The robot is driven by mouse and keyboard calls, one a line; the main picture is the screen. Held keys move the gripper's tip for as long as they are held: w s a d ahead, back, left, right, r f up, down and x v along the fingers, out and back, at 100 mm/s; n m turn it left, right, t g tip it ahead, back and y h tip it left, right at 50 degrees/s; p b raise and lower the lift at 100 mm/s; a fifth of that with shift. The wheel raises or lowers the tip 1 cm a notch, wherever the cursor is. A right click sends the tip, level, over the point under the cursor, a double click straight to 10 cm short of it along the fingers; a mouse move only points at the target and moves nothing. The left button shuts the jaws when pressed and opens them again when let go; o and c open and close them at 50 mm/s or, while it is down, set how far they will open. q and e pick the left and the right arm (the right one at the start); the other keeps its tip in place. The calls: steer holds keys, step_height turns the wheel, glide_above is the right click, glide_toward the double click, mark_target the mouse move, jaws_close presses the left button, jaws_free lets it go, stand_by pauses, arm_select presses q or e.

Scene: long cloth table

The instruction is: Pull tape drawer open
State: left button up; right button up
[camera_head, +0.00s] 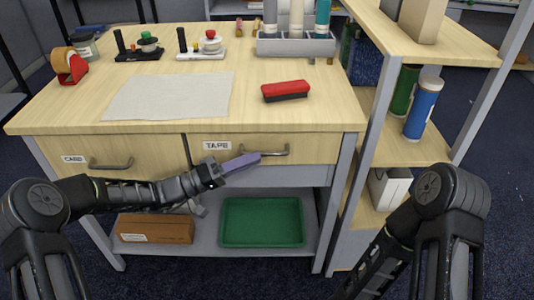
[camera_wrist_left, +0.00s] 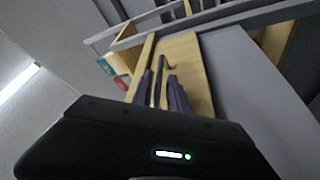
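The tape drawer (camera_head: 312,147) is the right drawer of the table, marked TAPE, and its front looks flush with the table. Its grey bar handle (camera_head: 268,153) shows right at my left gripper (camera_head: 254,158), which has purple fingers and comes in from the left. In the left wrist view the two fingers of my left gripper (camera_wrist_left: 162,88) stand apart, with a thin dark bar between them in front of the wooden front (camera_wrist_left: 194,68). Whether they touch the bar, I cannot tell. My right gripper is out of view; only its arm shows at the lower right.
The card drawer (camera_head: 140,153) is to the left. A green tray (camera_head: 262,222) and a brown box (camera_head: 155,229) lie on the lower shelf. A shelf unit (camera_head: 412,148) stands at right.

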mark_target(267, 154)
arm_select(q)
steer(key=shift+x, duration=2.4)
steer(key=shift+c, duration=0.2)
jaws_close()
